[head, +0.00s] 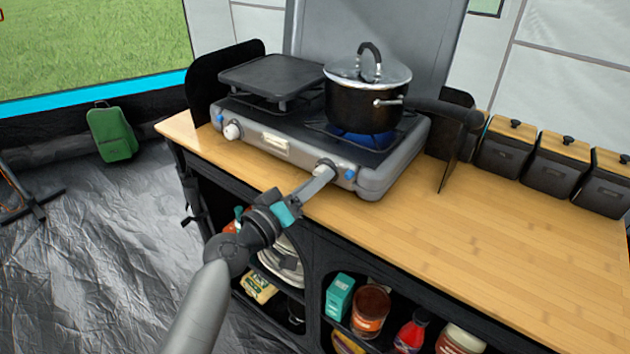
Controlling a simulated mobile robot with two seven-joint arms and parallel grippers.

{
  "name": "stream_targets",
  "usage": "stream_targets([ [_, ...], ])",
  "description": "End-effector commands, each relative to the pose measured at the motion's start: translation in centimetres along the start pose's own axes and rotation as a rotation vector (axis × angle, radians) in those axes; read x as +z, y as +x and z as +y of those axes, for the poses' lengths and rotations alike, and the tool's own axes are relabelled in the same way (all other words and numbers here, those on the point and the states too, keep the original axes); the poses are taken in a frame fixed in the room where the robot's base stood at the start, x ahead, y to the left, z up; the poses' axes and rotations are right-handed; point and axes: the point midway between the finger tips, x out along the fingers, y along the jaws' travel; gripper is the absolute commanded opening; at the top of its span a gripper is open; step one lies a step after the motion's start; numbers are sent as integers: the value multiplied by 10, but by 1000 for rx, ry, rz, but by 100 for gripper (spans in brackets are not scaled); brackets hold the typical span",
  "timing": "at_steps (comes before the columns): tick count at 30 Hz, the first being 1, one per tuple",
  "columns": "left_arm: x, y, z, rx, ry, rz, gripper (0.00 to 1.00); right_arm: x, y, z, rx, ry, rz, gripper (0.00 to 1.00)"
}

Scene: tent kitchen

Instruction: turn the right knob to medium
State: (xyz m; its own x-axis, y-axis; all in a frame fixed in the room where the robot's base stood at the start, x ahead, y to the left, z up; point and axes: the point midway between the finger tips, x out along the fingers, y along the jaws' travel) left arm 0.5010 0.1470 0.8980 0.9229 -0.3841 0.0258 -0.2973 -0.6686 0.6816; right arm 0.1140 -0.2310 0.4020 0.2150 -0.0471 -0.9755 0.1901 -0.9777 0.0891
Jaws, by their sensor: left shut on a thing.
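The camp stove (375,183) stands on the wooden counter. Its right knob (325,167) is on the front face at the right. My left gripper (321,172) reaches in from the lower left and is shut on the right knob, partly covering it, so its exact setting cannot be read. A blue flame (362,137) burns on the right burner under a black pot (350,108) with a glass lid. The left knob (232,131) is white and free. My right gripper is not in view.
A griddle plate (270,76) sits on the left burner. The pot's long handle (445,108) sticks out right. Lidded canisters (505,150) line the back right. The counter (480,250) is bare at the front right. Shelves below hold a jar (370,308) and other food.

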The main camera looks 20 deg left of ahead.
Motion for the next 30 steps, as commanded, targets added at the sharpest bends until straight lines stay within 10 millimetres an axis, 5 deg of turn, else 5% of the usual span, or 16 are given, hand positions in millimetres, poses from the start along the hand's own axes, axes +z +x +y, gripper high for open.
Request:
stream_targets([
  [8, 0, 0, 0, 1, -136, 6, 0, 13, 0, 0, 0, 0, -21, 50],
  [27, 0, 0, 0, 2, -188, 8, 0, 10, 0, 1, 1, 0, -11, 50],
  [28, 0, 0, 0, 2, -188, 8, 45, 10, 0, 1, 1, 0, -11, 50],
  [30, 0, 0, 0, 2, -188, 9, 53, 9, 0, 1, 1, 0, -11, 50],
])
